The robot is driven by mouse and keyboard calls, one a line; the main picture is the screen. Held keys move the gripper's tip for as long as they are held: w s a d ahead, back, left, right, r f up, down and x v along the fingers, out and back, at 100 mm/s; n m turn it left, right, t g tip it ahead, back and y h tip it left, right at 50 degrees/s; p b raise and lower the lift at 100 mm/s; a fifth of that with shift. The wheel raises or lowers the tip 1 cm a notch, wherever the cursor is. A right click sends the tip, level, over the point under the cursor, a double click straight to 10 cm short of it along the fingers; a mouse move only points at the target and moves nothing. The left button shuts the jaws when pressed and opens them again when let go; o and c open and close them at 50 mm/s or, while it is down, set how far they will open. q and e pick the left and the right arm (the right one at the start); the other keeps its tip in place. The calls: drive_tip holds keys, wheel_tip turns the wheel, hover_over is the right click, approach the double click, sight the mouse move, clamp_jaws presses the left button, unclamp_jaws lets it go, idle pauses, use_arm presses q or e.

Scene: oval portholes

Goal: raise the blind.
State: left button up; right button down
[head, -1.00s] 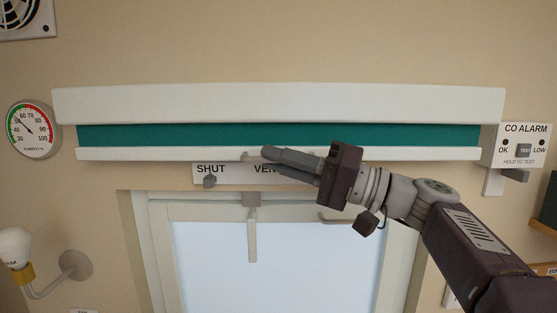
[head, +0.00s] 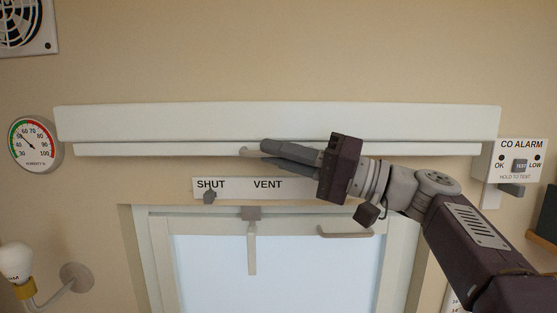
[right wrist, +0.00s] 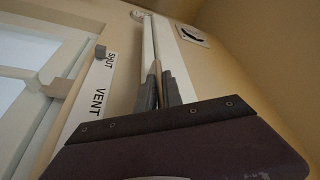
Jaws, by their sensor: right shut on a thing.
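The blind's white bottom bar (head: 150,149) lies close under the long white housing (head: 280,122). No green fabric shows between them in the head view. A small pale pull tab (head: 248,151) sticks out at the bar's middle. My right gripper (head: 264,151) is at this tab, its fingers shut on it and partly hiding it. In the right wrist view, the fingers (right wrist: 158,88) close around a thin tan piece beside the white bar (right wrist: 148,42). My left gripper is not in view.
Below is a window frame (head: 160,240) with a latch handle (head: 251,245) and a SHUT/VENT plate (head: 232,184). A CO alarm (head: 521,155) is at the right, a round gauge (head: 35,143) at the left. A lamp (head: 16,262) stands lower left.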

drive_tip(key=shift+s+r, duration=0.1)
drive_tip(key=shift+r, duration=0.25)
drive_tip(key=c, duration=1.5)
unclamp_jaws()
drive_tip(key=shift+a, duration=0.1)
drive_tip(key=shift+f, duration=0.1)
drive_tip(key=shift+f, duration=0.1)
drive_tip(key=shift+b+v, duration=2.05)
drive_tip(key=shift+v, duration=2.45)
